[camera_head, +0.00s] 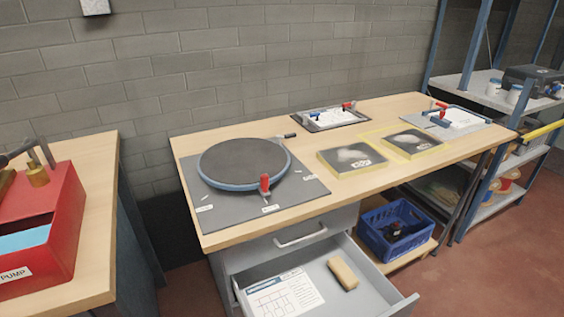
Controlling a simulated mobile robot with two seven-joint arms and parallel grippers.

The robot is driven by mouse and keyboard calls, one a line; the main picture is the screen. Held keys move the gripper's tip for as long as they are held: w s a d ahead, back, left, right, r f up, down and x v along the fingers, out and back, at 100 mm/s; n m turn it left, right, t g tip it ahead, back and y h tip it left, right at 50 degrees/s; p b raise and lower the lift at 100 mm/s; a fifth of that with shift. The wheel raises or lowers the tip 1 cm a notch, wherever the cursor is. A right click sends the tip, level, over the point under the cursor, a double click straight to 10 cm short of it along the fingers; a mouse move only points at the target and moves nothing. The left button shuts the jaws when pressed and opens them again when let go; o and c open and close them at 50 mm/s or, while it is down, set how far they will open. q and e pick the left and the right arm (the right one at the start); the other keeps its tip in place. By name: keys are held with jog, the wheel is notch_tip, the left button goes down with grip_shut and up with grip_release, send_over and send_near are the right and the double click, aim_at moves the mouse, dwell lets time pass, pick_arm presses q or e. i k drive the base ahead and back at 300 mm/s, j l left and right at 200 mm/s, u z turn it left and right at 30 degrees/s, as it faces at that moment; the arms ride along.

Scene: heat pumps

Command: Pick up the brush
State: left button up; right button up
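A tan, block-shaped object (343,274) lies in the open grey drawer (375,296) under the middle workbench. It looks like the wooden back of a brush, but I see no bristles. It lies tilted in the picture, to the right of a printed sheet (284,296) on the drawer floor. Neither of my grippers is in view.
The workbench (226,238) carries a round dark plate (243,163) on a grey mat, a red-handled tool (265,186) and two yellow-edged pads. A blue crate (396,232) stands right of the drawer. A red box (40,225) is at left, a shelf rack (490,85) at right.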

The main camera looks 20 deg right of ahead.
aim_at(344, 274)
jog(key=l+z, duration=0.2)
jog(key=z, duration=0.2)
jog(key=l+z, duration=0.25)
jog(key=z, duration=0.15)
